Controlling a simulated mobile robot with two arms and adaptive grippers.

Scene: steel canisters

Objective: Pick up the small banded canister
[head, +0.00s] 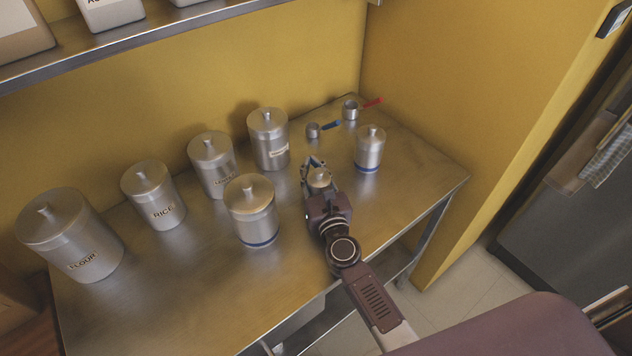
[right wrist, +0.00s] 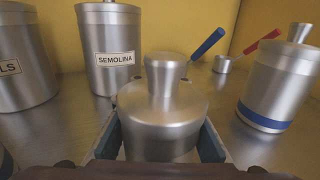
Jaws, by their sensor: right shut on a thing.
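My right gripper (head: 318,172) is shut on a small steel canister (head: 319,179). In the right wrist view this canister (right wrist: 165,125) stands upright between the two fingers, its knobbed lid toward me. Its lower body is hidden, so I cannot see a band on it or tell whether it touches the table. A blue-banded canister (head: 369,150) stands to the right of the gripper; it also shows in the right wrist view (right wrist: 280,85). A larger blue-banded canister (head: 252,212) stands to the left. My left gripper is not in view.
Labelled canisters for flour (head: 70,235), rice (head: 153,195) and semolina (head: 269,140), plus another (head: 212,165), stand along the left and back. Blue-handled (head: 314,131) and red-handled (head: 351,110) measuring cups lie behind. The steel table's (head: 405,200) front right is clear.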

